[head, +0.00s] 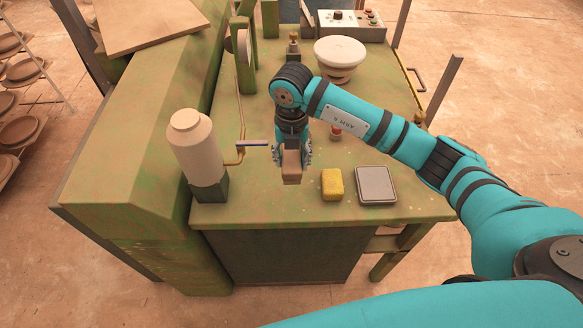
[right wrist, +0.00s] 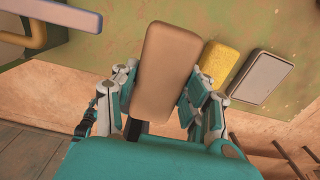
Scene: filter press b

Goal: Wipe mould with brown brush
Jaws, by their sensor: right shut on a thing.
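My right gripper (head: 292,157) is shut on a brown block-shaped brush (head: 291,173) and holds it over the front part of the green table (head: 245,203). The right wrist view shows the brush (right wrist: 164,72) between both fingers, its long side pointing away from the palm. Its bristles cannot be made out. A pale round, bowl-like piece (head: 340,52), which may be the mould, stands at the back of the table, beyond the gripper and to its right. The gripper and brush are apart from it. My left gripper is not in view.
A yellow sponge (head: 332,184) and a grey pad (head: 376,185) lie right of the gripper. A pale cylinder (head: 194,145) and a small lever (head: 252,143) stand left. A control box (head: 350,24) is at the back. The right table edge carries a handle (head: 416,79).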

